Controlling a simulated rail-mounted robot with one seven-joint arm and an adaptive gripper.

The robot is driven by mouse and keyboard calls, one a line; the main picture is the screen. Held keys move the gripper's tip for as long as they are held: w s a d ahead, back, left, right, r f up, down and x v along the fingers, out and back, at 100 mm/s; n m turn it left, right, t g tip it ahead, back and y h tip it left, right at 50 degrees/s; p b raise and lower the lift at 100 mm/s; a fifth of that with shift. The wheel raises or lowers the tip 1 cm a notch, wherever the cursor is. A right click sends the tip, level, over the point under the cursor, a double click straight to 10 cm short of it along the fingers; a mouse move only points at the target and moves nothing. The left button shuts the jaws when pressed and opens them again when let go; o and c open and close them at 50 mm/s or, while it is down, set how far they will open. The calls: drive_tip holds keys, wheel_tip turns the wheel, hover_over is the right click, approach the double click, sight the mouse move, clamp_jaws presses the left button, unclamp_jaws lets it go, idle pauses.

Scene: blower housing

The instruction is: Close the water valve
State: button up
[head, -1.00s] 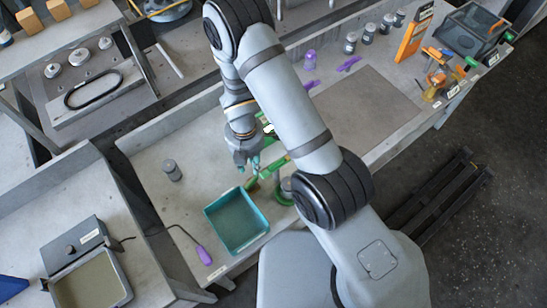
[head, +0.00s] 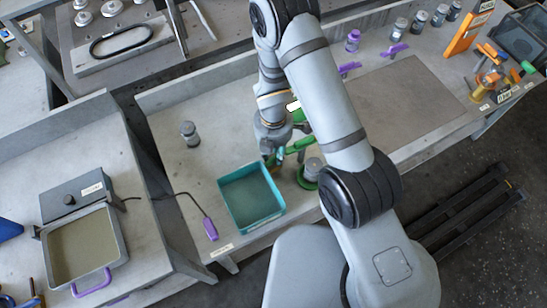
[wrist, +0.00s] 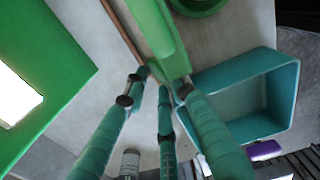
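In the wrist view the green lever (wrist: 158,30) runs down from the top to my fingertips. My gripper (head: 271,158) is low over the bench at the lever's left end. In the wrist view the teal-green fingers of my gripper (wrist: 162,82) come together around the lever's near end. I cannot tell whether they touch or grip it.
The teal tray (head: 221,201) stands just in front of my gripper. A grey-lidded jar (head: 190,134) is to the left. A purple-handled tool (head: 210,229) lies near the front edge. A green panel with a white patch (wrist: 75,65) fills the wrist view's left side.

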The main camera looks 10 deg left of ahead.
drive_tip(key=shift+f, duration=0.1)
drive_tip(key=shift+c, duration=1)
drive_tip(key=c, duration=0.4)
clamp_jaws()
drive_tip(key=shift+d+m, duration=0.1)
drive_tip(key=shift+m, duration=1.5)
drive_tip(key=o, duration=0.6)
unclamp_jaws()
